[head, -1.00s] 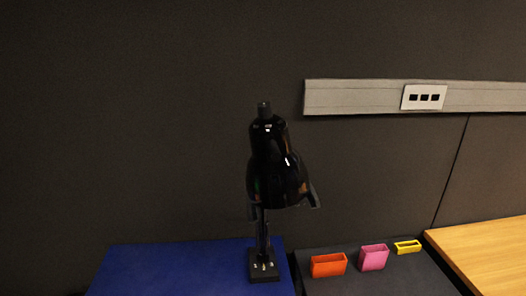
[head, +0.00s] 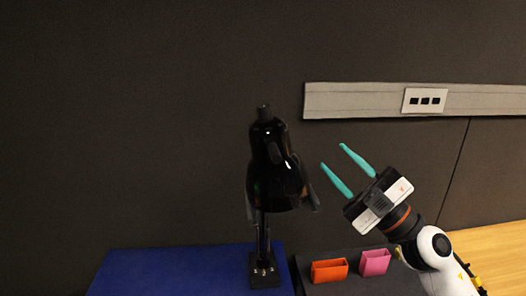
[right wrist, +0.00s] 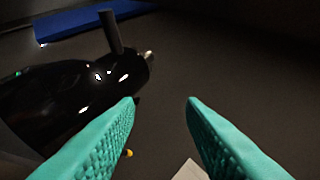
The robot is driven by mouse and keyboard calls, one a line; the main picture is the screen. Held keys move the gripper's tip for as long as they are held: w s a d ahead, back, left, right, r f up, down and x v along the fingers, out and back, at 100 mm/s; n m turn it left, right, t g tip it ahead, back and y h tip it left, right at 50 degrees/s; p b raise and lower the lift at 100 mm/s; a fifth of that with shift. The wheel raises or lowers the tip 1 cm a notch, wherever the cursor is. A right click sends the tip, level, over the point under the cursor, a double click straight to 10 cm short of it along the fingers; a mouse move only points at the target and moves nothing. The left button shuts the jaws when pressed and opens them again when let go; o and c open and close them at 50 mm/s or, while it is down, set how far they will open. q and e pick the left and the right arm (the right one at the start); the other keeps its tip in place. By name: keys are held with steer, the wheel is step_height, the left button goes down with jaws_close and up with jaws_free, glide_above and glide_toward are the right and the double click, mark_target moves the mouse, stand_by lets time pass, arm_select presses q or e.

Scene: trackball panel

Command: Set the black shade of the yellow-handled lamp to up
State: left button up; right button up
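The lamp's glossy black shade (head: 274,178) sits at the top of a dark stand, its wide end facing down in the head view. The lamp base (head: 264,276) stands at the right edge of a blue surface. No yellow handle can be made out in the head view. My right gripper (head: 348,168) is open and empty, to the right of the shade and apart from it, its teal fingers pointing up-left. In the right wrist view the shade (right wrist: 75,95) fills the left side, beyond the open fingers (right wrist: 162,102). My left gripper is not in view.
The blue surface (head: 150,272) is otherwise clear. An orange holder (head: 329,270) and a pink holder (head: 375,262) stand on a dark surface at right, below my right arm. A grey rail (head: 350,101) with a socket plate (head: 424,100) runs along the wall behind.

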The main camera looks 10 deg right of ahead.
mark_target(272, 148)
steer(key=s+a+r+n+g+h, duration=0.25)
steer(key=s+r+n+g, duration=0.2)
steer(key=n+g, duration=0.45)
steer(key=shift+y, duration=0.25)
steer(key=p+x, duration=0.1)
steer(key=x, duration=0.2)
steer(key=p+x, duration=0.1)
steer(key=x, duration=0.3)
steer(key=p+x, duration=0.2)
steer(key=x, duration=0.1)
steer(key=shift+s+a+f, duration=0.2)
steer(key=shift+a+f, duration=0.15)
steer(key=shift+a, duration=0.05)
steer(key=shift+w+a+f, duration=0.15)
steer(key=shift+w+a, duration=0.1)
steer(key=shift+a, duration=0.45)
steer(key=shift+c, duration=0.4)
jaws_close()
